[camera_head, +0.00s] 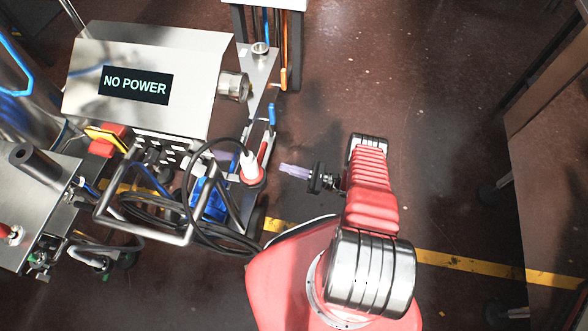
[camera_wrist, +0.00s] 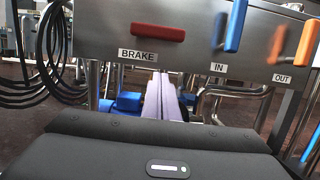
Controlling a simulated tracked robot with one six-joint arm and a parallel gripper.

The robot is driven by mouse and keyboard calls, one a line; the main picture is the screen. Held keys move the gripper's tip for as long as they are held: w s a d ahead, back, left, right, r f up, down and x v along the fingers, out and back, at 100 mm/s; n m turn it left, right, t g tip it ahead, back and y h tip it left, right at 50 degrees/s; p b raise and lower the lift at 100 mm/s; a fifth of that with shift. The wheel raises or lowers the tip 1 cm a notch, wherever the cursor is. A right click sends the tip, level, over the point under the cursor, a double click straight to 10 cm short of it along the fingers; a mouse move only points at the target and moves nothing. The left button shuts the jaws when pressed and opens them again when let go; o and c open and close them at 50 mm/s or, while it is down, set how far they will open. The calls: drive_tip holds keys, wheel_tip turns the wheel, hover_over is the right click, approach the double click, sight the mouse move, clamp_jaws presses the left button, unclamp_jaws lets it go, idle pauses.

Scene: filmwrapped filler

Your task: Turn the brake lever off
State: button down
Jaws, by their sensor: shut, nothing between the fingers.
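The brake lever is a red bar (camera_wrist: 158,33) lying roughly level on a grey metal panel, above the BRAKE label (camera_wrist: 137,55), in the wrist view. In the head view the red lever (camera_head: 263,152) shows edge-on at the panel's side. My gripper (camera_wrist: 163,84) has pale lilac fingers pressed together, empty, appearing just below the label and below the lever in the wrist view. In the head view my gripper (camera_head: 283,169) points left at the panel, a little apart from it. The lever's pivot is hard to make out.
A blue lever (camera_wrist: 235,25) marked IN and an orange lever (camera_wrist: 306,42) marked OUT sit to the right on the same panel. A display (camera_head: 135,85) reads NO POWER. Black cables (camera_head: 165,215) and a red-and-white plug (camera_head: 250,170) are near. Open floor lies right of my arm.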

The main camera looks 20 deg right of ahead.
sight(261, 155)
drive_tip(key=w+a+r, duration=0.3)
drive_tip(key=a+r, duration=0.2)
drive_tip(key=shift+w+r, duration=0.3)
idle(0.4)
drive_tip(key=shift+a, duration=0.1)
drive_tip(key=shift+w+r+n, duration=0.1)
drive_tip(key=shift+n, duration=0.3)
